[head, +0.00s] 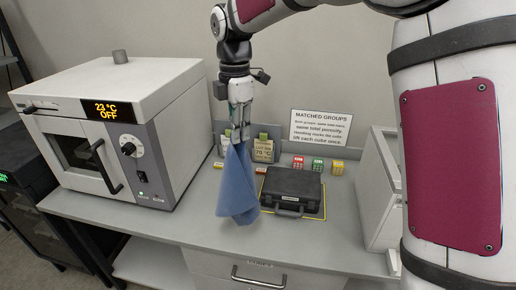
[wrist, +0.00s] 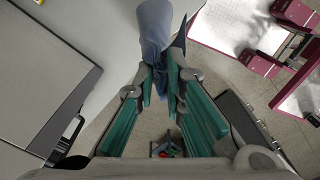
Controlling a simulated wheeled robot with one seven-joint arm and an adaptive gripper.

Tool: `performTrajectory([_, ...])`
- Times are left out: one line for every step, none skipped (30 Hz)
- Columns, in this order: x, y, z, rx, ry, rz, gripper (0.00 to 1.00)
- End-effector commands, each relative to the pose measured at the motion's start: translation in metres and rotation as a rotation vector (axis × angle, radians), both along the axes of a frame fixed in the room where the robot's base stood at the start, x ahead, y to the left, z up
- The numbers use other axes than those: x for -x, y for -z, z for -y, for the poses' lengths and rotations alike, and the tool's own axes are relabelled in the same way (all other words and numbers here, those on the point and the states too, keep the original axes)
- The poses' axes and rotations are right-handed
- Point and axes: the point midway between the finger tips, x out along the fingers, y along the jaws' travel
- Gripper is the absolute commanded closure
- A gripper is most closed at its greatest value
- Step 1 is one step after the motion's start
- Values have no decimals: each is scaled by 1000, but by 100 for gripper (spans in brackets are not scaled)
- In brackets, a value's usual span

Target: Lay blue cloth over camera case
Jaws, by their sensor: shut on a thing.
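The blue cloth (head: 238,188) hangs folded and bunched from my gripper (head: 239,132) in the head view, over the counter just left of the camera case. My gripper is shut on the cloth's top end. The cloth also shows between the fingertips in the wrist view (wrist: 155,30). The camera case (head: 292,190) is black, closed and lies flat, with its handle toward the front, inside a yellow outline on the counter. Its top is bare in the head view. The cloth's lower end hides a little of the counter beside the case.
A grey oven (head: 120,130) with a lit display stands on the left of the counter (head: 190,222). Small red, green and yellow blocks (head: 318,164) stand behind the case, below a wall sign (head: 320,127). A white cabinet (head: 378,190) stands to the right.

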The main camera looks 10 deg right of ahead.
Motion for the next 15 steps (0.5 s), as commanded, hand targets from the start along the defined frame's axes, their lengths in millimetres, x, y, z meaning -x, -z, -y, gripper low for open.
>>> performTrajectory([-5, -3, 5, 0, 4, 3, 100])
performTrajectory([-7, -5, 8, 0, 4, 2, 100])
performTrajectory([-11, -9, 13, 0, 5, 3, 100])
performTrajectory([-15, -12, 17, 0, 5, 4, 100])
performTrajectory([-18, -16, 23, 0, 6, 3, 100])
performTrajectory([-23, -21, 29, -1, 6, 5, 100])
performTrajectory([-27, -25, 35, 0, 6, 4, 100])
performTrajectory([-31, -29, 41, -1, 7, 5, 100])
performTrajectory([-37, -35, 48, -1, 6, 5, 100])
performTrajectory([-41, -39, 54, -1, 6, 4, 100])
performTrajectory([-45, -43, 60, -2, 6, 5, 100])
performTrajectory([-51, -47, 68, -2, 7, 5, 100])
performTrajectory([-55, -51, 73, -1, 5, 4, 100])
performTrajectory([-59, -55, 79, -2, 6, 5, 100])
performTrajectory([-65, -58, 88, -1, 6, 4, 100])
